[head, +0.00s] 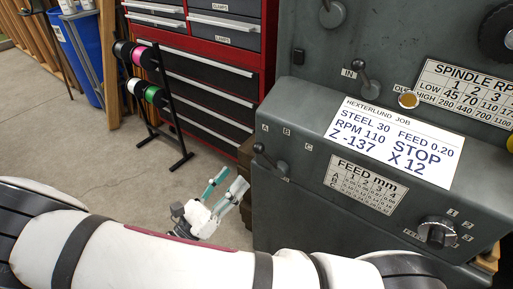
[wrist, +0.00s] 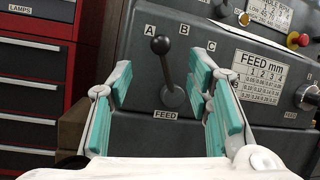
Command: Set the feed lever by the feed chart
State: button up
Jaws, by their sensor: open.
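The feed lever (wrist: 165,68) is a dark lever with a ball knob on the grey machine front. In the wrist view it leans slightly left of upright, its knob between the letters A and B and nearer A. It also shows in the head view (head: 264,155). The feed chart (head: 366,186), headed FEED mm, has rows A, B, C and columns 1 to 4; it also shows in the wrist view (wrist: 258,78). A job card (head: 391,142) reads STEEL 30, FEED 0.20, RPM 110. My gripper (wrist: 166,88) is open, its teal pads either side of the lever, apparently not touching it.
A rotary knob (head: 437,233) with numbered positions sits right of the chart. Another lever (head: 367,80), marked IN, stands above the card. A red tool chest (head: 262,60) and a spool rack (head: 165,95) stand left of the machine. Floor between is clear.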

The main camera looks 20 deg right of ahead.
aim_at(259, 146)
jog(key=x, duration=1.1)
jog(key=shift+d+b, duration=0.15)
jog(key=shift+b, duration=0.25)
grip_shut()
